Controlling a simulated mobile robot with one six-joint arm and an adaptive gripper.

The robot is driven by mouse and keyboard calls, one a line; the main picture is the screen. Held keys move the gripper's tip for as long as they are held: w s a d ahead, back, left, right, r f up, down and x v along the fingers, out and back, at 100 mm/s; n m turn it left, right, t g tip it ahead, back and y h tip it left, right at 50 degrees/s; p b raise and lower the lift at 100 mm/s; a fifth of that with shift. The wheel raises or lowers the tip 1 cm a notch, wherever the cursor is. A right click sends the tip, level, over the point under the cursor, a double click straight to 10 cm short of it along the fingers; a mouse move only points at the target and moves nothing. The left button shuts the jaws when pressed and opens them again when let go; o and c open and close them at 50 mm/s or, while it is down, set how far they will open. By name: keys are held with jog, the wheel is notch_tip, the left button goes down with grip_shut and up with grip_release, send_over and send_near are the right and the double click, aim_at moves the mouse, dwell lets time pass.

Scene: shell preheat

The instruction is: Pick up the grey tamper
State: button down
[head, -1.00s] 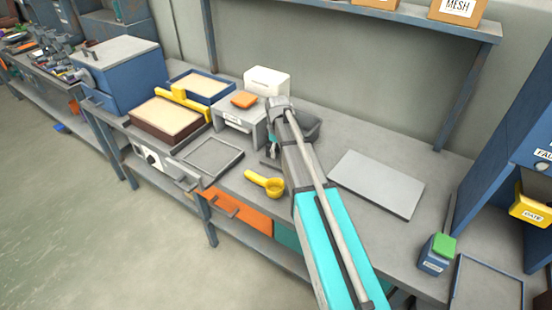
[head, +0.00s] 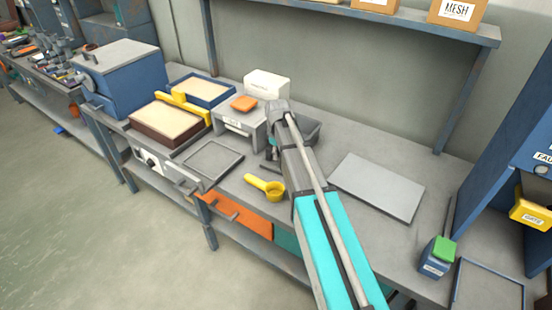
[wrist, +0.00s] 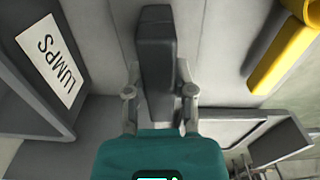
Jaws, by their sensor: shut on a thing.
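The grey tamper (wrist: 155,42) shows in the wrist view as a dark grey, long block between the fingers of my gripper (wrist: 159,88). The fingers are shut on it, one on each side. In the head view my arm hides most of the gripper and I cannot make out the tamper clearly. I cannot tell whether it touches the bench.
A yellow scoop (head: 266,187) lies on the bench near my arm. A dark grey bin (head: 306,131) is behind the arm. A flat grey plate (head: 378,187) lies to the right.

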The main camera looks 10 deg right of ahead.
jog(key=shift+r, duration=0.1)
notch_tip(320, 180, up, 3)
jog(key=p, duration=0.3)
jog(key=shift+r, duration=0.15)
jog(key=s+a+r+p, duration=0.9)
jog(key=s+r+p, duration=0.1)
jog(key=shift+a, duration=0.35)
dwell(0.4)
jog(key=c, duration=1)
grip_release()
jog(key=shift+c, duration=0.2)
grip_shut()
jog(key=shift+s, duration=0.15)
